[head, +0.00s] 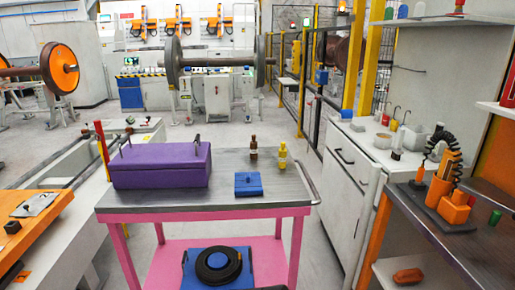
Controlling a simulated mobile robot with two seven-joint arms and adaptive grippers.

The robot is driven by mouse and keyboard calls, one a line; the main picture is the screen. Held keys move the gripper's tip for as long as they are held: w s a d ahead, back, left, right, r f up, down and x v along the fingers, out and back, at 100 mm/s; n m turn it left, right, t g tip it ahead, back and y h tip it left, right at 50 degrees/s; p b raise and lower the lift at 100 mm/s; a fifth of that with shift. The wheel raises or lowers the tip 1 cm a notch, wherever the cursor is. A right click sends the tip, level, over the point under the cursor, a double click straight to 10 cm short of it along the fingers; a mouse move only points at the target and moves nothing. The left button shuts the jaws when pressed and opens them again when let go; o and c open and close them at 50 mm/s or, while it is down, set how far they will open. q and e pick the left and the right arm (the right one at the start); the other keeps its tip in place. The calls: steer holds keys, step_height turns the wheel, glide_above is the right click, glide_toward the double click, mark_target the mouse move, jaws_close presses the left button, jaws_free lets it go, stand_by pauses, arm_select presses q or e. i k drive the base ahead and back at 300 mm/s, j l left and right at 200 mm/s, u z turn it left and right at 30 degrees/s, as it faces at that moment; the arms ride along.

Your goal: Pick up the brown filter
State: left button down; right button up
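No object is plainly marked as a filter. A small dark brown bottle-shaped item (253,148) stands upright at the back of the pink cart's grey top (220,195), just left of a similar yellow one (283,156). A rounded reddish-brown block (408,276) lies on a low shelf at the bottom right. I cannot tell which of these brown things is the filter. Neither of my grippers shows in the head view.
A purple box (161,166) fills the cart top's left side. A blue block (248,184) lies in front of the bottles. A black ring (219,266) sits on the lower shelf. White cabinets (350,165) and an orange-framed bench (470,235) stand right. Open floor shows behind the cart.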

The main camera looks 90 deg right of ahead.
mark_target(253, 144)
steer(key=z, duration=2.75)
steer(key=i+z, duration=0.15)
steer(key=i+l, duration=0.05)
